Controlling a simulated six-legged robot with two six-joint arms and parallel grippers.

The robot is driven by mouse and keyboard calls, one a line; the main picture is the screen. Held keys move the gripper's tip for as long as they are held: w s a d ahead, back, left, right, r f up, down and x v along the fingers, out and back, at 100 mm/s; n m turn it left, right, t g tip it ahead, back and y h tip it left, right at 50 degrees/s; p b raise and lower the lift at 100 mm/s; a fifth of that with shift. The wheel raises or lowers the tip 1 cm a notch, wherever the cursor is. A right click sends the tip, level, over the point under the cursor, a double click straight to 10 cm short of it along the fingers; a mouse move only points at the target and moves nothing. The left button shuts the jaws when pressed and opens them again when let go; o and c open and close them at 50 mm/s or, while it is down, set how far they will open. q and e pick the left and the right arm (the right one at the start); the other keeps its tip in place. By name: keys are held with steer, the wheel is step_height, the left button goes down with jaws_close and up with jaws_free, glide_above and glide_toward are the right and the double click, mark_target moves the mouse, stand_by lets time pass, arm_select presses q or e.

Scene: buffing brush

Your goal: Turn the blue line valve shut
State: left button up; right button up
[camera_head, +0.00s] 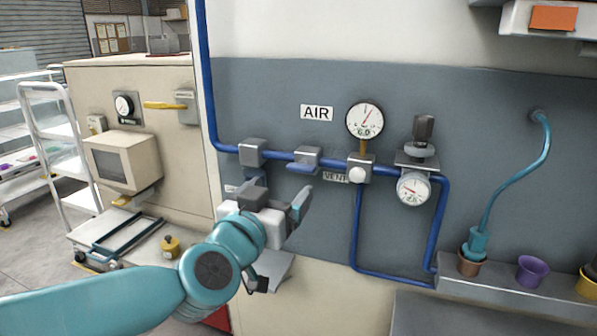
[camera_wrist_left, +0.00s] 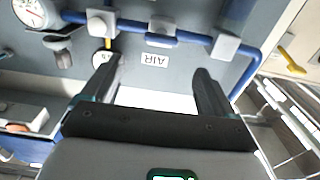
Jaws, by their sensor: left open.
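The blue line (camera_head: 230,148) runs down the wall and then right, under the AIR sign (camera_head: 317,113). The valve (camera_head: 306,155) is a grey block on this line with a flat blue handle (camera_head: 301,168) lying roughly along the pipe. In the upside-down left wrist view the valve (camera_wrist_left: 163,28) is at top centre, beyond the fingertips. My left gripper (camera_head: 277,196) is open and empty, below and a little left of the valve, apart from it. Its two fingers also show in the left wrist view (camera_wrist_left: 157,72). My right gripper is not in view.
A grey pipe block (camera_head: 252,152) is left of the valve. Right of it are a vent block (camera_head: 359,170), a pressure gauge (camera_head: 365,119) and a regulator with gauge (camera_head: 413,187). A ledge (camera_head: 500,293) with coloured cups is at lower right. A yellow-handled box (camera_head: 185,106) is left.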

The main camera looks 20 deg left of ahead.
mark_target(299, 168)
arm_select(q)
steer(key=w, duration=0.9)
steer(key=shift+w+d+p, duration=0.1)
steer(key=shift+w+p, duration=0.2)
steer(key=shift+w+f, duration=0.1)
steer(key=shift+w, duration=0.3)
steer(key=shift+s, duration=0.15)
steer(key=c, duration=1.1)
